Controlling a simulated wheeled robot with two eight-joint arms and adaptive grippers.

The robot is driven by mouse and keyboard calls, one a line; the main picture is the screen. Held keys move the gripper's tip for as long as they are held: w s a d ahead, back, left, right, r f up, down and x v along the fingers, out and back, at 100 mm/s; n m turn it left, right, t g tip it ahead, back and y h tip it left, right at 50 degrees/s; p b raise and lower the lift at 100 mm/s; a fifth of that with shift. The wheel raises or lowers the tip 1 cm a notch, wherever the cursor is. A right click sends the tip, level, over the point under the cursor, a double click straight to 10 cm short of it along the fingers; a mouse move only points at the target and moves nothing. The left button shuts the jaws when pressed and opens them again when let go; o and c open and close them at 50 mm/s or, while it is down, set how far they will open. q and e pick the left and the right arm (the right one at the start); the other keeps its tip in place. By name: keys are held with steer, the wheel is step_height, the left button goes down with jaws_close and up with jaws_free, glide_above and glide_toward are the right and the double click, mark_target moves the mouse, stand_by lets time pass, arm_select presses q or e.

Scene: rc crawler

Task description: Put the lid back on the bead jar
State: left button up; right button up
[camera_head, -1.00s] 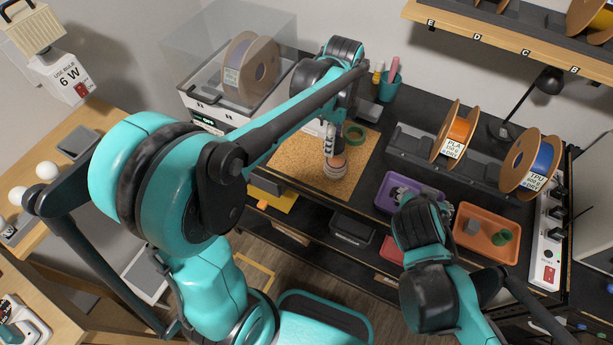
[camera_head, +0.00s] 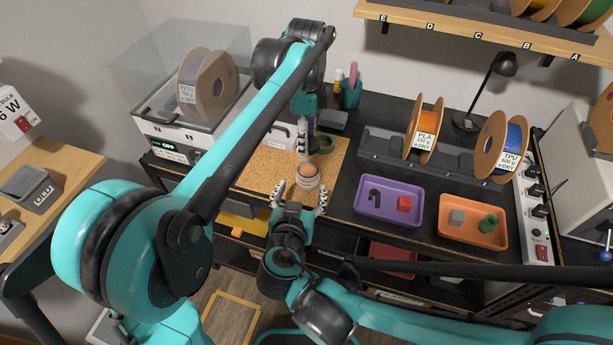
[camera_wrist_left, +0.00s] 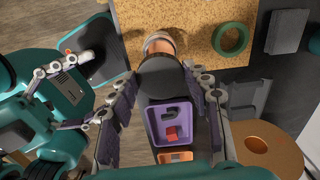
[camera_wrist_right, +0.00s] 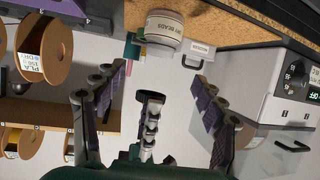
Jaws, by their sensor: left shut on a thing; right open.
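The bead jar (camera_head: 307,178) stands upright on the cork mat, its pinkish contents visible from above. It also shows in the left wrist view (camera_wrist_left: 160,42) and, with its BEADS label, in the right wrist view (camera_wrist_right: 164,29). My left gripper (camera_head: 303,148) points down just behind the jar. In the left wrist view it is shut on a dark round lid (camera_wrist_left: 162,76), which overlaps the near side of the jar there. The lid is not clear in the head view. My right gripper (camera_head: 301,190) is open and empty at the jar's near side; I cannot tell whether it touches.
A green tape ring (camera_head: 326,144) lies behind the jar on the cork mat (camera_head: 262,172). A purple tray (camera_head: 380,217) and an orange tray (camera_head: 490,240) stand to the right. A printer-like white box (camera_head: 165,130) with a clear cover stands at the left.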

mark_target(309, 163)
steer(key=x, duration=1.2)
steer(key=shift+s, duration=0.1)
jaws_close()
arm_select(q)
steer(key=shift+w+f, duration=0.1)
steer(key=shift+f, duration=2.4)
